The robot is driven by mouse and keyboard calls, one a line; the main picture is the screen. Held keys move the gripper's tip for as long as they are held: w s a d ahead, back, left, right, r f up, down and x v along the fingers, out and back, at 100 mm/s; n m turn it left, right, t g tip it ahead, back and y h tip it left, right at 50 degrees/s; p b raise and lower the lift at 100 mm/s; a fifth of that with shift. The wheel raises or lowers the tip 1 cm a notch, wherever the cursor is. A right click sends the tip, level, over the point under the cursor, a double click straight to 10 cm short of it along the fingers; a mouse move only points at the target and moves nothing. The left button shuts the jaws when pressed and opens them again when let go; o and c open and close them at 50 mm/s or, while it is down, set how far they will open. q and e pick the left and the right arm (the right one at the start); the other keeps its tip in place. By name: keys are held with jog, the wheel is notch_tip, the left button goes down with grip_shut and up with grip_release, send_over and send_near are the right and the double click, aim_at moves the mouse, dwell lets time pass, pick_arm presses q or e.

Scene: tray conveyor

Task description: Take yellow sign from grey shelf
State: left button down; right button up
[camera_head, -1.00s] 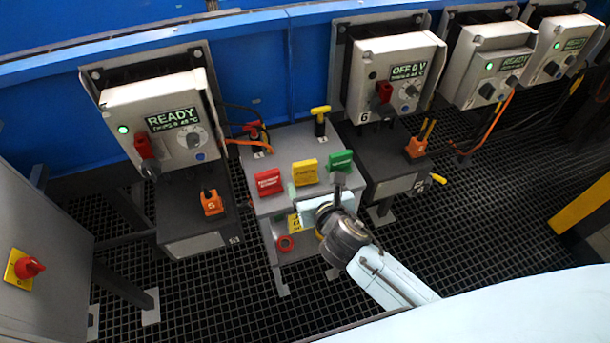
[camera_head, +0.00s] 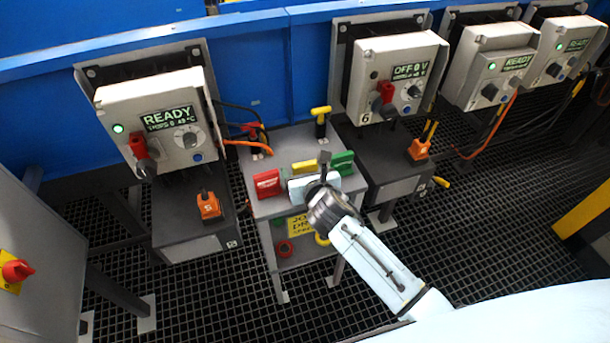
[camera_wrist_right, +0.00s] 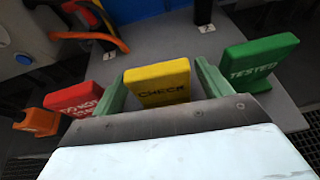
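The yellow sign (camera_wrist_right: 157,84), marked CHECK, stands upright on the grey shelf (camera_wrist_right: 180,43) between the red sign (camera_wrist_right: 75,97) and the green sign (camera_wrist_right: 262,62). In the head view only the top of the yellow sign (camera_head: 304,166) shows, behind my right gripper. My right gripper (camera_wrist_right: 161,76) is open, with one pale green finger on each side of the yellow sign. Narrow gaps seem to remain; contact is hard to tell. In the head view my right gripper (camera_head: 306,182) is over the front of the grey shelf (camera_head: 262,208). My left gripper is out of view.
A yellow-handled tool (camera_head: 320,122) and orange cables stand at the shelf's back. Grey control boxes (camera_head: 160,120) flank the shelf, with an orange-tagged dark stand (camera_head: 190,215) at left.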

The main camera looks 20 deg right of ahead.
jog(key=c, duration=0.9)
jog(key=shift+c, duration=0.3)
jog(key=shift+r, duration=0.15)
